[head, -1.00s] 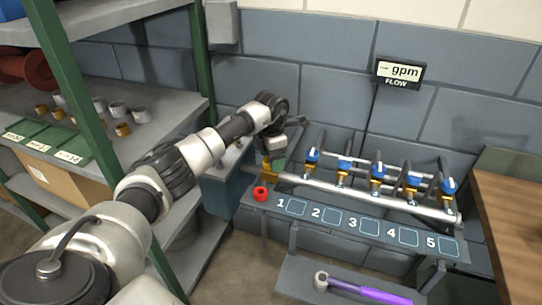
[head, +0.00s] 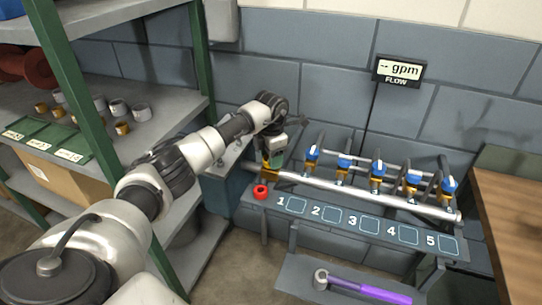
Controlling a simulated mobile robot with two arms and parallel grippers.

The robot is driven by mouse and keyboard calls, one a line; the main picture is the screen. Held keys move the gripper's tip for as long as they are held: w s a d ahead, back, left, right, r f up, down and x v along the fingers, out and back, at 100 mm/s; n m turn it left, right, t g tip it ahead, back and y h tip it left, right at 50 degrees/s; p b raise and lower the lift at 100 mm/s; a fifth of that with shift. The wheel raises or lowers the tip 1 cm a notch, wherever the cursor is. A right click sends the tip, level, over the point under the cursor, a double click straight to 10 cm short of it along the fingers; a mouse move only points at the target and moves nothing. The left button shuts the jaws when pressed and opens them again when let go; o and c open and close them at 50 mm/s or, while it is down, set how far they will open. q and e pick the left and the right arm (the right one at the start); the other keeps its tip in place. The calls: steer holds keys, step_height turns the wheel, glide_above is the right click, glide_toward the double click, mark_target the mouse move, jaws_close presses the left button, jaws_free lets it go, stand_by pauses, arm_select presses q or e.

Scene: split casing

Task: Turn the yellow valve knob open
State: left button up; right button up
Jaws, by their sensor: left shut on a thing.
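A silver pipe manifold (head: 345,191) runs along the back of a grey bench, with several blue-topped valves on it. The yellow valve knob (head: 266,165) is at the pipe's left end, mostly hidden by my left gripper. My left gripper (head: 271,163) reaches down from above and is shut on the yellow knob. The fingertips are small and partly hidden. My right gripper is not in view.
A red round part (head: 260,191) sits on the bench beside numbered squares 1 to 5. A flow display (head: 398,72) reads "-- gpm". A purple-handled wrench (head: 360,288) lies on a lower shelf. Shelving (head: 150,112) stands left and a wooden top (head: 510,215) right.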

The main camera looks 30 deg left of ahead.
arm_select(q)
steer(key=n, duration=0.4)
steer(key=shift+r+n+p, duration=0.1)
steer(key=shift+n+p, duration=0.2)
steer(key=shift+n, duration=0.1)
steer(key=n+p, duration=0.1)
steer(key=n, duration=0.3)
steer(key=n+p, duration=0.1)
steer(key=n, duration=0.4)
steer(key=shift+n+p, duration=0.65)
steer(key=shift+n, duration=1.15)
steer(key=o, duration=0.9)
